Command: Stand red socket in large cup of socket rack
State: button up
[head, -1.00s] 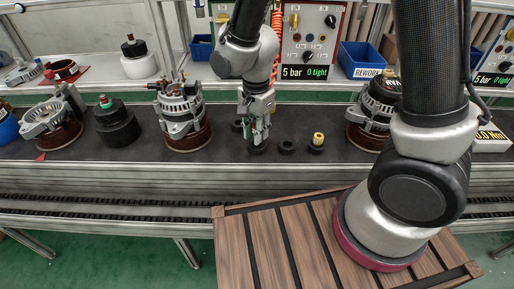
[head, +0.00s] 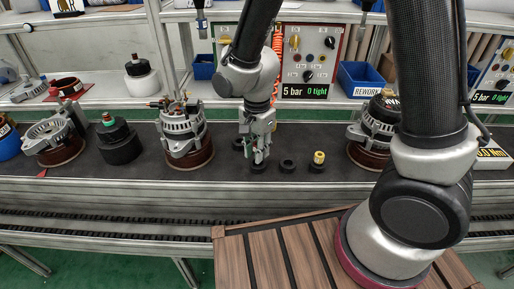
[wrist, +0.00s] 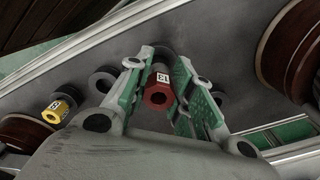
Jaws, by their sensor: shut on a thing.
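The red socket (wrist: 158,96), marked 13, is between the two fingers of my gripper (wrist: 160,90) in the wrist view, and the gripper is shut on it. In the head view my gripper (head: 261,158) points down just above the leftmost front black cup (head: 258,168) of the rack. The fingers hide the socket there. A dark cup (wrist: 164,57) shows just beyond the socket in the wrist view. I cannot tell whether the socket's lower end touches or enters a cup. An empty middle cup (head: 287,166) stands beside it, and another cup (head: 238,144) sits behind left.
A yellow socket (head: 319,157) stands in the right cup. Alternators stand left (head: 184,133) and right (head: 372,130) of the rack. A black stepped part (head: 119,143) stands farther left. A slatted wooden top (head: 265,262) is in front of the line.

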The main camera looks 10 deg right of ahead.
jog(key=shift+f, duration=0.5)
jog(key=shift+f, duration=0.9)
dwell(0.9)
jog(key=o, duration=1)
notch_tip(320, 180, up, 12)
jog(key=shift+f, duration=0.1)
